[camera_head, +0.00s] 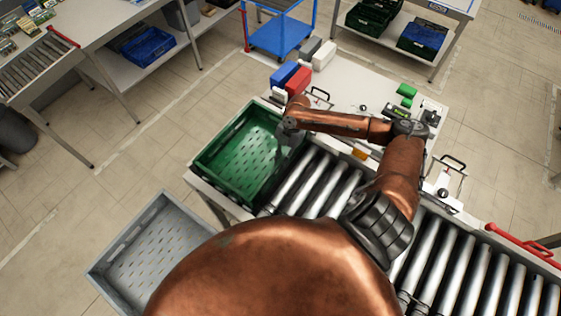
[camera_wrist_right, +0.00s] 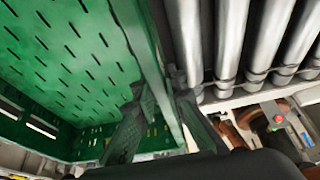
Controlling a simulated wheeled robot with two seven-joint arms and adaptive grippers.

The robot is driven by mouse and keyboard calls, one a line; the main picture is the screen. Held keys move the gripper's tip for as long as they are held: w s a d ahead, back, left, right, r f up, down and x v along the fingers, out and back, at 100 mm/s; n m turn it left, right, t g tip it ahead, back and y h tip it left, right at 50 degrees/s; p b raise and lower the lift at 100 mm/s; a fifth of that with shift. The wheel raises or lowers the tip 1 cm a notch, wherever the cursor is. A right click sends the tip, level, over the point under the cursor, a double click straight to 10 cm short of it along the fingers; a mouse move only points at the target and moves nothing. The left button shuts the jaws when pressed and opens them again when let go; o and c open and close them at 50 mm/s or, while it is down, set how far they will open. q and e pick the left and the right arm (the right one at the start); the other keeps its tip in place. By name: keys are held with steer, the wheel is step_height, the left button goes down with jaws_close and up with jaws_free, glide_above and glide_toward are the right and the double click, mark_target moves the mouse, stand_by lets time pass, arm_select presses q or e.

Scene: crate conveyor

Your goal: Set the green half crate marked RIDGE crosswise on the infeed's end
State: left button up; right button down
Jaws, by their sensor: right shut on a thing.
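The green crate (camera_head: 203,163) is at the left end of the roller conveyor (camera_head: 316,182), empty inside, its long side running along the rollers. Its slotted floor and walls fill the left of the right wrist view (camera_wrist_right: 70,60). No marking on it can be read. My right gripper (camera_head: 288,136) is at the crate's right-hand wall, shut on that wall; its dark fingers also show in the right wrist view (camera_wrist_right: 160,112). I cannot tell whether the crate's underside touches the rollers. My left gripper is not in view.
A grey crate (camera_head: 106,258) stands low at the lower left. Behind the conveyor is a panel with red (camera_head: 298,82), blue (camera_head: 284,74) and green (camera_head: 405,91) blocks and metal handles. A blue cart (camera_head: 283,38) is farther back. The rollers to the right are bare.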

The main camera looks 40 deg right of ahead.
steer(key=c, duration=2)
jaws_free()
steer(key=shift+o, duration=0.2)
steer(key=b+v, duration=0.2)
steer(key=v, duration=1)
